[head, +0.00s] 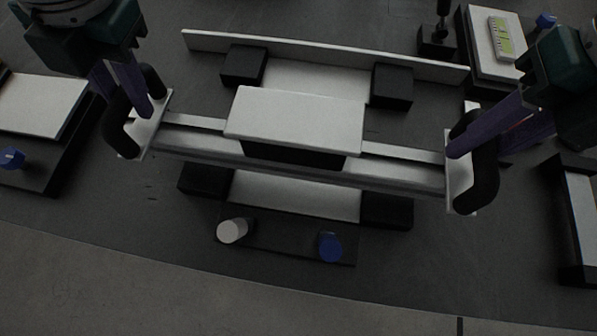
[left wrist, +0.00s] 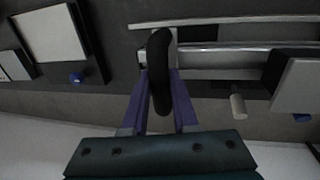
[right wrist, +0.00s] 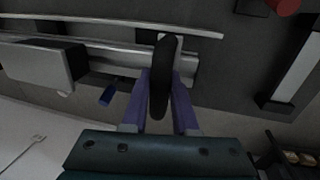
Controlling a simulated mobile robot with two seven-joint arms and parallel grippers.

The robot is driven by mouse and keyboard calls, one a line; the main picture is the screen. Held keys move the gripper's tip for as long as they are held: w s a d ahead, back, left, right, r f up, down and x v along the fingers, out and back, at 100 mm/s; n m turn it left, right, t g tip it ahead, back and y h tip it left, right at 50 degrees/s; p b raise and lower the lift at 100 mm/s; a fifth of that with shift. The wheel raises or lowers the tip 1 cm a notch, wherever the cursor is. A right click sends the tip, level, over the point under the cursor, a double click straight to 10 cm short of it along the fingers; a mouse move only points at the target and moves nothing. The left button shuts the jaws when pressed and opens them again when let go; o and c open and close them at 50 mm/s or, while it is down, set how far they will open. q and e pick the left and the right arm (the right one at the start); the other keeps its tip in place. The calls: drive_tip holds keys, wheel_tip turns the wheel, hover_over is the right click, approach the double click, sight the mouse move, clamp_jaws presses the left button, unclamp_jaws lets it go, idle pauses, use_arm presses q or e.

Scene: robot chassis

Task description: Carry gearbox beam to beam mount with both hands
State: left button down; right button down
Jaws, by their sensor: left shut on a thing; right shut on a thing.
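The gearbox beam (head: 295,115) is a long silver beam with a white-topped block in its middle and a black handle at each end. It hangs roughly level above the beam mount (head: 295,197), whose black blocks and pale plates show in front of and behind it. My left gripper (head: 150,110) is shut on the left black handle (left wrist: 159,70). My right gripper (head: 462,150) is shut on the right black handle (right wrist: 162,75). The beam hides the middle of the mount; I cannot tell the gap between them.
A white peg (head: 232,230) and a blue peg (head: 330,246) stand at the mount's front. A thin pale rail (head: 320,55) runs behind. A white-topped stand (head: 40,104) is at the left, a tray (head: 578,215) at the right, and a stand with a yellow-green part (head: 502,38) at the back right.

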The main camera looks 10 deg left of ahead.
sight(145, 121)
use_arm(q)
drive_tip(key=shift+w, duration=0.1)
use_arm(e)
drive_tip(key=shift+w, duration=0.1)
